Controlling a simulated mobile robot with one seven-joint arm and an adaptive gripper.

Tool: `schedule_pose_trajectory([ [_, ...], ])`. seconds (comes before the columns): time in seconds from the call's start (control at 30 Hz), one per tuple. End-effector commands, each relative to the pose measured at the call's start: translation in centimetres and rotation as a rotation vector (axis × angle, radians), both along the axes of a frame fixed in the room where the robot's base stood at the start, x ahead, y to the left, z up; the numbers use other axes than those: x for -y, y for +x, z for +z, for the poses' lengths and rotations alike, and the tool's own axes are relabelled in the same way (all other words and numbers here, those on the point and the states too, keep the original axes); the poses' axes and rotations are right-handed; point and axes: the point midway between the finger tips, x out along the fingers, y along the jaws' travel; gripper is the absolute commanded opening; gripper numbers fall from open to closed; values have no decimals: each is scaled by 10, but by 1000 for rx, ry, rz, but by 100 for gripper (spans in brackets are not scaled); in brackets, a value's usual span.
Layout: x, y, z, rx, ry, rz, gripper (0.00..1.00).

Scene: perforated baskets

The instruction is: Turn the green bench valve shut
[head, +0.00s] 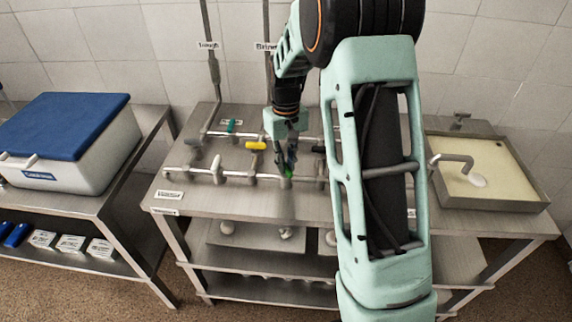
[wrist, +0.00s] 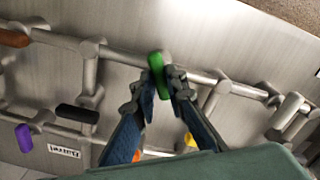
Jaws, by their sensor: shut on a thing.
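The green valve handle (wrist: 156,62) shows in the wrist view on a metal pipe, between my gripper's fingertips. My gripper (wrist: 163,86) is shut on it, with a blue-padded finger on each side. In the head view the gripper (head: 289,160) points down over the bench's front pipe. Only a small bit of the green handle (head: 288,173) shows there, the rest being hidden by the fingers. In the wrist view the handle stands across the pipe rather than along it.
A yellow handle (head: 256,145), a teal handle (head: 231,126) and a black handle (head: 318,149) sit on nearby pipes. A purple handle (wrist: 25,138) shows in the wrist view. A sink (head: 510,185) is at right, a blue-lidded cooler (head: 60,180) at left.

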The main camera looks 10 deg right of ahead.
Motion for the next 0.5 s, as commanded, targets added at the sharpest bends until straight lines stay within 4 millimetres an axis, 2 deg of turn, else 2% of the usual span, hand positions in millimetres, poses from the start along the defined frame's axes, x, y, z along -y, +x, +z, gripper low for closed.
schedule_pose_trajectory([
  [0.5,0,1,1,2,0,-420,0],
])
